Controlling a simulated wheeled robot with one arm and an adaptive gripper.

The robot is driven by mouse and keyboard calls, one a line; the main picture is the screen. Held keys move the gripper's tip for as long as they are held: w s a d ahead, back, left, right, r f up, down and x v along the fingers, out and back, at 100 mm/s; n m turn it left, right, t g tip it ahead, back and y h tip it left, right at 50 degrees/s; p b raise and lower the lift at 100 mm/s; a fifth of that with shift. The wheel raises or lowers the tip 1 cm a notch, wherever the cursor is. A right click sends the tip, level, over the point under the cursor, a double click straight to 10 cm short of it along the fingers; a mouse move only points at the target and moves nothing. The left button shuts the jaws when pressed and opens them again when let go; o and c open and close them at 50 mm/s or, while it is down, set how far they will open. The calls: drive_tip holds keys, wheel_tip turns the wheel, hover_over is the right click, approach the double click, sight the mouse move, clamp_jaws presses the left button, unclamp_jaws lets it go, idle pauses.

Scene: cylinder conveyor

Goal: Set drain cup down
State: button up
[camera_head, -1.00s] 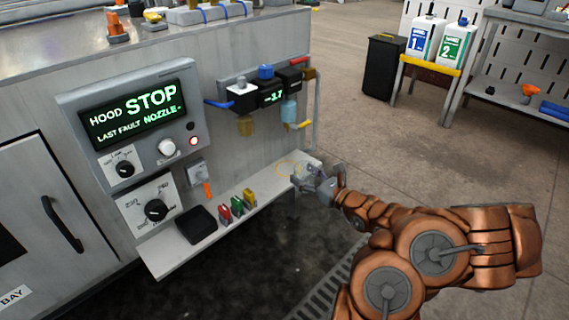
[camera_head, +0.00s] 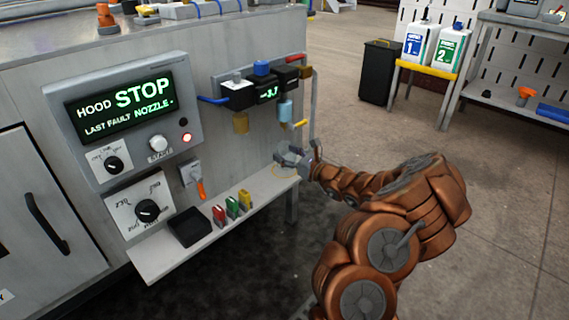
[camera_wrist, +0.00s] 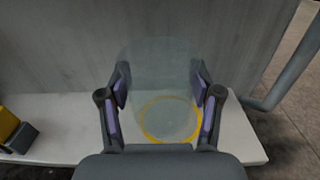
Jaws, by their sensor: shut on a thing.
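The drain cup (camera_wrist: 160,85) is a clear, see-through cup. In the wrist view it stands upright between the two fingers of my gripper (camera_wrist: 162,100), which is shut on it. A yellow ring (camera_wrist: 150,136) shows on the pale shelf (camera_wrist: 75,115) below and through the cup; I cannot tell whether the cup's base touches the shelf. In the head view my gripper (camera_head: 296,158) is at the right end of the shelf (camera_head: 160,262), close to the cabinet wall. The cup is faint there.
A filter unit with hanging bowls (camera_head: 262,90) is on the wall above my gripper. Red, green and yellow clips (camera_head: 232,206) and a black tray (camera_head: 190,226) occupy the shelf's left and middle. A grey pipe (camera_wrist: 285,75) runs right of the shelf end.

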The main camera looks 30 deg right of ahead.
drive_tip(key=shift+w+d+f, duration=0.1)
drive_tip(key=shift+w+d, duration=0.1)
drive_tip(key=shift+w, duration=0.35)
drive_tip(key=shift+w+d+f, duration=0.1)
drive_tip(key=shift+w+d, duration=0.05)
drive_tip(key=shift+w, duration=0.4)
wheel_tip(320, 180, down, 4)
drive_tip(key=b, duration=0.2)
drive_tip(key=shift+r+b, duration=0.2)
drive_tip(key=shift+b, duration=0.2)
drive_tip(key=shift+r, duration=0.15)
drive_tip(key=o, duration=1.1)
drive_tip(key=shift+o, duration=0.2)
